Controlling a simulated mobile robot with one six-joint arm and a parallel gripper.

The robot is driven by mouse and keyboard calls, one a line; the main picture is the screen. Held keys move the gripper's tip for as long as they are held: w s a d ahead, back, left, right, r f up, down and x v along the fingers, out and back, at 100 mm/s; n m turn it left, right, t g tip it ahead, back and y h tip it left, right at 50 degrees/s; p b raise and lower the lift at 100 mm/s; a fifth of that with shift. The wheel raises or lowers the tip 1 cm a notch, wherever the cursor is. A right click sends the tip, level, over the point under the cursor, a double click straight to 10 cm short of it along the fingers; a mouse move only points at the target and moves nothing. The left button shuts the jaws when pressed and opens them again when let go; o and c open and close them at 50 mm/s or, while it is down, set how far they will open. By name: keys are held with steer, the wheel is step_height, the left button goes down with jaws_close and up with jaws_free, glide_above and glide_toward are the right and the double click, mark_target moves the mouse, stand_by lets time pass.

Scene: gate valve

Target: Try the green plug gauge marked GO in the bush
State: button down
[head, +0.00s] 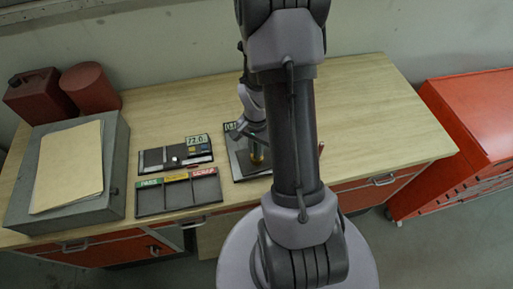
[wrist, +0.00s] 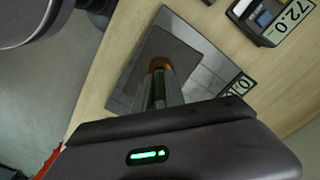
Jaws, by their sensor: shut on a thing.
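My gripper (wrist: 160,92) points down at a dark grey plate (wrist: 128,84) on the bench. It is shut on a narrow, dark green thing, apparently the plug gauge (wrist: 158,88), mostly hidden between the fingers. The brass-coloured bush (wrist: 158,65) shows just beyond the fingertips, over the plate. The GO mark is not readable.
A tray with green, yellow and red labels (head: 178,194) lies left of the plate. Behind it is a dark case with a 72.0 display (head: 198,141). A grey box with a folder (head: 71,168) and red containers stand far left. The bench's right side (head: 375,120) is clear.

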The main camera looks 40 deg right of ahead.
steer(key=shift+r+p, duration=2.35)
steer(key=shift+r, duration=1.4)
steer(key=shift+f, duration=0.1)
